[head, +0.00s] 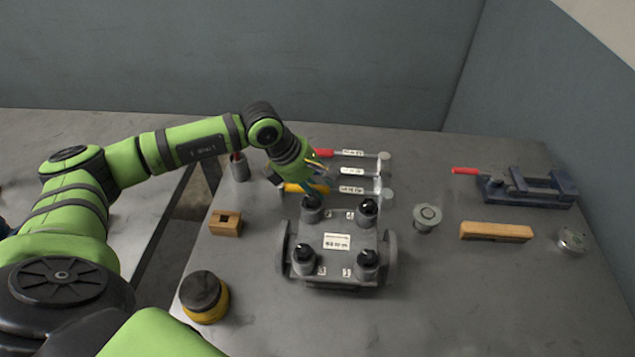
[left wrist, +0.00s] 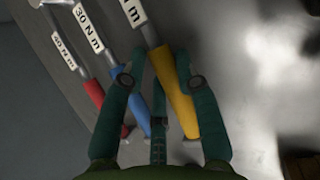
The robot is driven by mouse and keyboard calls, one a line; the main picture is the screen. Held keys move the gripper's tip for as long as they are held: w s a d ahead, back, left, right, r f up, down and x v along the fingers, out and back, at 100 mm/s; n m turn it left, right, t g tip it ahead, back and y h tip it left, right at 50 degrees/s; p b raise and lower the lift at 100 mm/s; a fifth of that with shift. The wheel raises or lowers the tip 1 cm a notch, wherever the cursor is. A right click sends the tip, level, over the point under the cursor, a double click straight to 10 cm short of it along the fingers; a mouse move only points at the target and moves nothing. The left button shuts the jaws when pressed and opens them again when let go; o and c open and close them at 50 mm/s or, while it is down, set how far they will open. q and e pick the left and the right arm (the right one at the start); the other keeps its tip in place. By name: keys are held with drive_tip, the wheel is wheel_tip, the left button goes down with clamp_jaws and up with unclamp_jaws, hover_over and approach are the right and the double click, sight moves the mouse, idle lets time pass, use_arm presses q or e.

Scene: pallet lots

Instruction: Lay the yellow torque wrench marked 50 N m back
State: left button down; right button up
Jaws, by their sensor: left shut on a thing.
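The yellow-handled torque wrench (head: 295,187) lies behind the grey four-knob unit, its white label (head: 352,190) too small to read. In the left wrist view its yellow handle (left wrist: 172,82) runs between my fingers, and its label is cut off at the top edge. My left gripper (head: 314,180) is shut on this handle; the fingers also show in the left wrist view (left wrist: 161,82). A blue-handled wrench (left wrist: 131,90), labelled 30 N m, and a red-handled wrench (head: 325,153) lie alongside, roughly parallel. I cannot tell whether the yellow wrench touches the table.
The grey unit with several black knobs (head: 337,241) stands just in front of the wrenches. A wooden block (head: 226,224), a yellow-black round item (head: 205,298) and a grey cup (head: 239,170) are left. A grey flanged part (head: 427,218), wooden bar (head: 496,232) and vise (head: 528,190) are right.

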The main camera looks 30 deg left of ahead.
use_arm(q)
drive_tip(key=shift+f, duration=0.15)
drive_tip(key=c, duration=0.8)
unclamp_jaws()
drive_tip(key=shift+c, duration=0.2)
drive_tip(key=shift+s+f, duration=0.1)
